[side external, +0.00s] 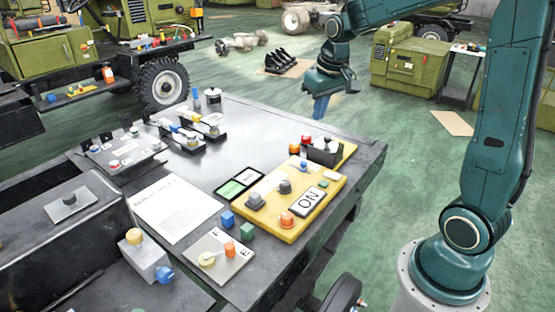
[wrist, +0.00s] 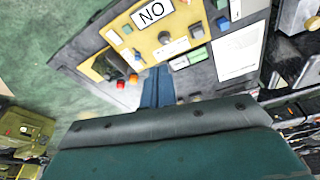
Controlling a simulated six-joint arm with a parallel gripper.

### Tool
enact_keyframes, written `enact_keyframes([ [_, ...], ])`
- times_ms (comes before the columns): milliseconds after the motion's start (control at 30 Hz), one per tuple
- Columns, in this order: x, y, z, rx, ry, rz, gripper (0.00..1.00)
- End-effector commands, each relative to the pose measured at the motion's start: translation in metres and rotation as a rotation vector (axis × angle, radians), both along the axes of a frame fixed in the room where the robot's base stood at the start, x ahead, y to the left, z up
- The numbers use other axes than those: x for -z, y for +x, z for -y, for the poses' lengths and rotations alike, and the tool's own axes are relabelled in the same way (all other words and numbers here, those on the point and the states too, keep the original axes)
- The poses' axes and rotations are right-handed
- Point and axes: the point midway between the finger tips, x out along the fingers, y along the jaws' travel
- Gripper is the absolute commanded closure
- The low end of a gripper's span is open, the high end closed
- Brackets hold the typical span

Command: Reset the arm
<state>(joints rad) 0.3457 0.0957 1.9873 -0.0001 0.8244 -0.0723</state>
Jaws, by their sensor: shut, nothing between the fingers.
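My teal arm reaches in from the right in the side external view. My gripper (side external: 321,106) points down, its blue fingers together with nothing between them. It hangs in the air near the far right corner of the dark table (side external: 262,128), apart from everything. In the wrist view the closed blue fingers (wrist: 157,88) show at the centre, in front of the table.
Red and orange buttons (side external: 299,145) sit beside a dark block at the panel's far end. A paper sheet (side external: 176,207), a blue cube (side external: 227,219), a green cube (side external: 247,230) and a small plate (side external: 220,262) lie on the table. Green vehicles stand behind. The table's middle is clear.

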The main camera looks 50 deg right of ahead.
Motion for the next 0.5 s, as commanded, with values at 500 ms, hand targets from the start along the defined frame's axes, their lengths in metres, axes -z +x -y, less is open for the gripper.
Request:
enact_keyframes([
  [500,-0.051,-0.088,-0.082,-0.132,-0.023,0.122,1.0],
])
